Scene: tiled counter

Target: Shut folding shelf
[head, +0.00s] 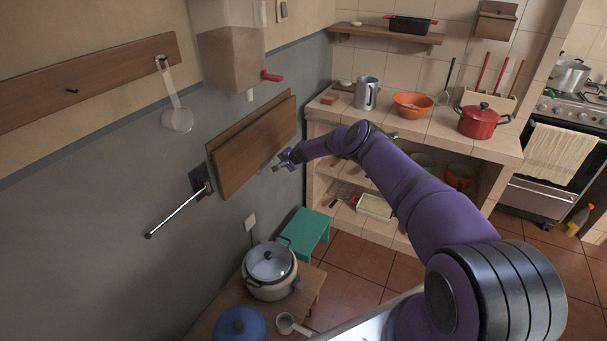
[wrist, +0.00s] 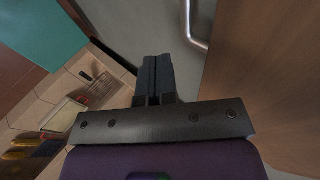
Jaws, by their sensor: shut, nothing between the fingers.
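The folding shelf (head: 257,150) is a brown wooden board hanging close against a wooden back board on the grey wall. A metal support arm (head: 178,212) sticks out from a dark wall plate at its left end. My gripper (head: 278,168) is at the lower right edge of the shelf, with its fingers together and empty. In the wrist view the shut fingers (wrist: 153,78) point along the wall. The shelf board (wrist: 268,90) fills the right side there, apart from the fingers, and a bent metal bar (wrist: 192,28) shows ahead. Whether my gripper touches the shelf is unclear.
Below are a teal stool (head: 306,232) and a small table (head: 312,285) with a lidded pot (head: 270,270) and blue pot (head: 238,325). A dispenser (head: 230,55) hangs above the shelf. The tiled counter (head: 420,128) stands behind my arm.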

